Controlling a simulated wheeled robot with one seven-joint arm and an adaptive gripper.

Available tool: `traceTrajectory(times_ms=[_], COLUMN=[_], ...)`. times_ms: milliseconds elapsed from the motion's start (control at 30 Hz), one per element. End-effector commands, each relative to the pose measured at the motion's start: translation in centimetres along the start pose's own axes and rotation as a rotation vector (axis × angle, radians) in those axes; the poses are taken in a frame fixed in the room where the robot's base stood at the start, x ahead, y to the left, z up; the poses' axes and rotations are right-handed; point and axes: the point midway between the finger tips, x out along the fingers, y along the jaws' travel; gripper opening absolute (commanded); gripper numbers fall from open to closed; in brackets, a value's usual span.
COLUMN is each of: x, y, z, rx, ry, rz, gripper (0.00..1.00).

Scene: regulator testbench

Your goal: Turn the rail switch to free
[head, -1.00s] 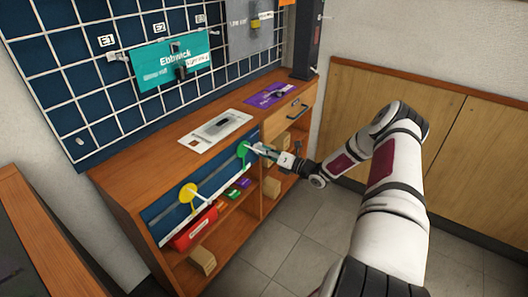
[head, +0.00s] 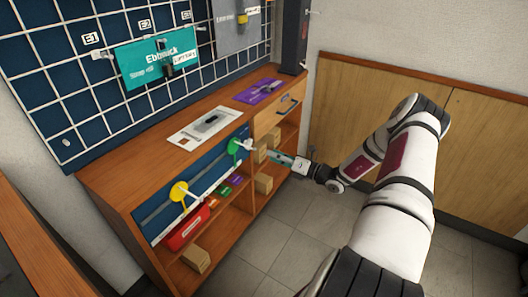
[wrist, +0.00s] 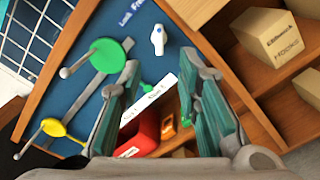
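A small white switch (wrist: 158,40) with a blue mark sits on the blue panel in the wrist view, near a printed "Lock" and "Free" label (wrist: 131,11). I cannot tell which word it points to. On the panel's grey rail are a green disc (head: 234,145) and a yellow disc (head: 179,191), each with a pale lever. In the wrist view the green disc (wrist: 107,55) is left of the switch. My gripper (head: 271,156) is right of the panel in the head view. Its teal-padded fingers (wrist: 160,98) are apart, with nothing held between them.
The panel is on the front of a wooden bench (head: 130,180). A white card (head: 205,127) and a purple card (head: 258,91) lie on top. The floor to the right is clear.

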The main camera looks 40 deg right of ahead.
Motion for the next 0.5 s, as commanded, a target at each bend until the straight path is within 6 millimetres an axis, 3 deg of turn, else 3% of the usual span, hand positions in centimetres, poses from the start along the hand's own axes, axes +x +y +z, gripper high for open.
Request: traceTrajectory(times_ms=[200, 500], x=[-2.3, -2.7], y=[0.0, 0.0], z=[0.0, 0.0], rx=[0.001, 0.001], ry=[0.000, 0.000], rz=[0.000, 0.000], gripper=[0.31, 0.31])
